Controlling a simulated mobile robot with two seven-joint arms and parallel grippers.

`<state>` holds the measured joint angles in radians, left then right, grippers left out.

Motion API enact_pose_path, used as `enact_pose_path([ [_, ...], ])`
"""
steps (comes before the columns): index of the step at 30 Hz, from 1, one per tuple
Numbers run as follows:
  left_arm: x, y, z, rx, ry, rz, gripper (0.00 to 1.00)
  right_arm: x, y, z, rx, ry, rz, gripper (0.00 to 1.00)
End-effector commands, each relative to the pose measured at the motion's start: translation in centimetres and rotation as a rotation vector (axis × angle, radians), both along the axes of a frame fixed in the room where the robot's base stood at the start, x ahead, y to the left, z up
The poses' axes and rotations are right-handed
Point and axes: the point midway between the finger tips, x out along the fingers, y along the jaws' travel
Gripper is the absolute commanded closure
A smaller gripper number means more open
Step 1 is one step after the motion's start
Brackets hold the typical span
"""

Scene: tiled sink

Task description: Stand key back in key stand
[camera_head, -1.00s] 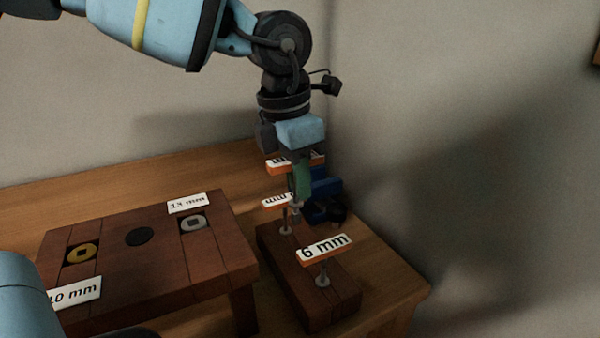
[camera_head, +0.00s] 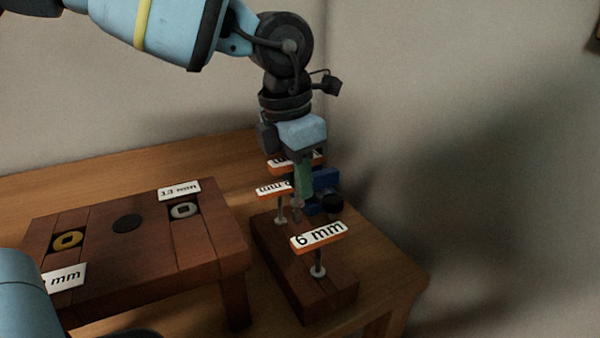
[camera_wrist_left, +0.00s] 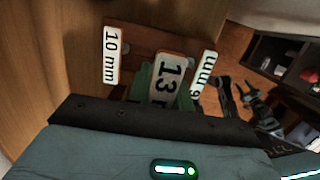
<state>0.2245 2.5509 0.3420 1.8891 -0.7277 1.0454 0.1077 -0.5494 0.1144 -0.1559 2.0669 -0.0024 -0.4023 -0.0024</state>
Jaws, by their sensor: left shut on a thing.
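The key stand (camera_head: 285,268) is a dark red-brown wooden block on the right part of the table. A 6 mm key (camera_head: 319,237) stands upright at its near end. A 10 mm key (camera_wrist_left: 111,56) stands farther back; its label is partly hidden in the head view (camera_head: 272,188). My left gripper (camera_head: 304,182) is shut on the 13 mm key (camera_wrist_left: 168,80), whose orange-edged label (camera_head: 284,163) shows behind the green fingers. The key hangs upright over the stand's far part. Whether its tip touches the stand is hidden. My right gripper is out of view.
A low wooden table-like block (camera_head: 140,245) stands left of the stand, with a yellow square-holed disc (camera_head: 67,240), a grey one (camera_head: 184,211) and labels. A dark blue object (camera_head: 326,185) sits just behind the gripper. The wall is close behind.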

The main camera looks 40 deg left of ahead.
Motion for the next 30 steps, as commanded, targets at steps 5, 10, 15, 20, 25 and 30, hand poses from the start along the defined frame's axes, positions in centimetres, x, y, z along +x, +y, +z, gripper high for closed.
enact_pose_path([
  [5, 0.0, 0.0, -1.9, -0.001, 0.003, 0.0, 1.0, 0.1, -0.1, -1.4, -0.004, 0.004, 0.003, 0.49],
  [10, 0.0, 0.0, -3.3, 0.0, 0.002, -0.001, 1.0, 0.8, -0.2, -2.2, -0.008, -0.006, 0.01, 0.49],
  [15, 0.0, 0.0, -3.9, 0.0, 0.0, 0.0, 1.0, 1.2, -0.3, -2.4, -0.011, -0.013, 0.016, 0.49],
  [20, 0.0, 0.0, -3.9, 0.0, -0.001, 0.0, 1.0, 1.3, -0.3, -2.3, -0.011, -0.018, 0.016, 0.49],
  [25, 0.0, 0.0, -3.9, 0.0, -0.001, 0.0, 1.0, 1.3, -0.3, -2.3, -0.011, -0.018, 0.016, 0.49],
  [30, 0.0, 0.0, -3.9, 0.0, -0.001, 0.0, 1.0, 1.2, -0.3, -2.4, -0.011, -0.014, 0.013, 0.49],
])
